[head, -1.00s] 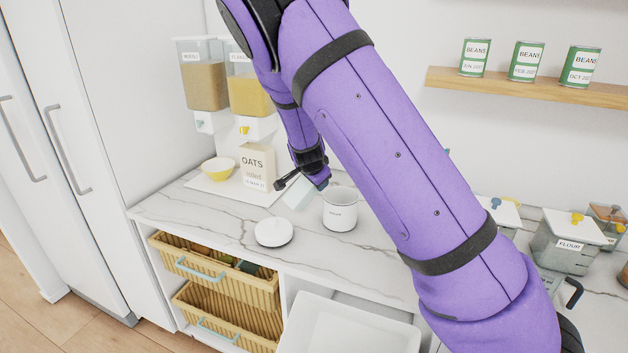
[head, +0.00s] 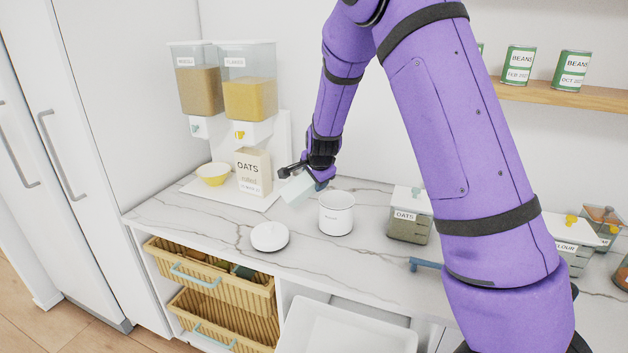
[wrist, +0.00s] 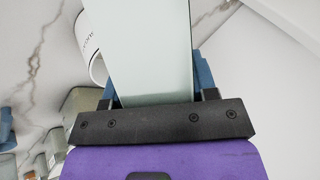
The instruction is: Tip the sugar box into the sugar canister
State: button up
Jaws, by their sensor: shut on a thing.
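My gripper (head: 306,180) is shut on a pale box, the sugar box (head: 296,190), and holds it tilted above the counter, left of the sugar canister. In the wrist view the sugar box (wrist: 140,50) fills the space between the blue fingers. The white sugar canister (head: 337,215) stands upright and open on the counter; its label is too small to read. Part of it shows behind the box in the wrist view (wrist: 92,50). A round white lid with a knob (head: 269,236) lies on the counter in front and to the left. The box's opening and contents cannot be made out.
An oats container (head: 410,215) stands right of the canister. Wicker baskets (head: 210,275) sit below the counter. The counter around the lid is clear.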

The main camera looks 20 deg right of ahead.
jog(key=shift+d+r+m+y, duration=0.35)
jog(key=shift+d+y, duration=0.25)
jog(key=shift+y, duration=0.2)
jog(key=shift+a, duration=0.15)
jog(key=shift+s+d+r, duration=0.1)
jog(key=shift+d+r, duration=0.05)
jog(key=shift+d, duration=0.15)
jog(key=shift+r+y, duration=0.1)
jog(key=shift+y, duration=0.3)
jog(key=shift+d+r+m+y, duration=0.2)
jog(key=shift+d+m+y, duration=0.05)
jog(key=shift+d+y, duration=0.45)
dwell(1.1)
jog(key=shift+a, duration=0.3)
jog(key=shift+d, duration=0.2)
dwell(0.5)
